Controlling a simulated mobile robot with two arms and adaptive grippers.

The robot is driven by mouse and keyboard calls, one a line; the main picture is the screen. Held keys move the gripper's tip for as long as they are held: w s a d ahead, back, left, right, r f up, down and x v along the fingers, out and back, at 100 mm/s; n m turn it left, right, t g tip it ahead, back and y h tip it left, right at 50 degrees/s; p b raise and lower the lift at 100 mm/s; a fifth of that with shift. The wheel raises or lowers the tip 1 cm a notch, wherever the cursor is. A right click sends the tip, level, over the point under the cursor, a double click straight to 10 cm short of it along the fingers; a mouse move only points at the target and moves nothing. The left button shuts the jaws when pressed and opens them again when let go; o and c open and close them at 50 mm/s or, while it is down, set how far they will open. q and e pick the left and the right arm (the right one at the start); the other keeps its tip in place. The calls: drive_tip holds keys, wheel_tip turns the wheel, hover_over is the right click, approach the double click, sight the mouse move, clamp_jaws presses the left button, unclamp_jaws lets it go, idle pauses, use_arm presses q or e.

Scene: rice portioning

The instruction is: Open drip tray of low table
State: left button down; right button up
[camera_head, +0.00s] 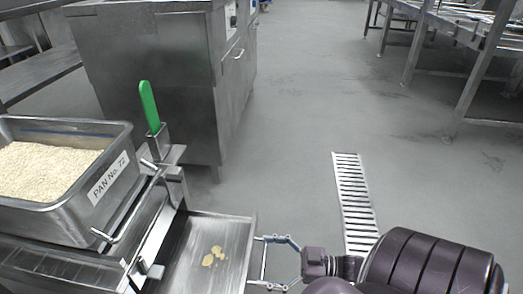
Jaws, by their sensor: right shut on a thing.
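The drip tray (192,262) is a flat metal tray at the bottom, extending out to the right from under the low table (55,262). Tan spots of spilled matter lie on its bare surface. My right gripper (264,262) is at the tray's right end, shut on the tray there, with its arm coming in from the lower right. The exact contact of the fingers is hard to make out. The tray's left part is hidden beneath the table. My left gripper is out of view.
A metal pan (62,215) of rice labelled "PAN No. 72" stands on the low table. A green-handled tool (150,105) stands upright beside it. A steel cabinet (160,75) is behind. A floor drain grate (353,195) lies in open grey floor; steel tables (480,75) stand far right.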

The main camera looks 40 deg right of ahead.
drive_tip(key=o, duration=1.4)
drive_tip(key=shift+c, duration=0.2)
drive_tip(key=v, duration=1.2)
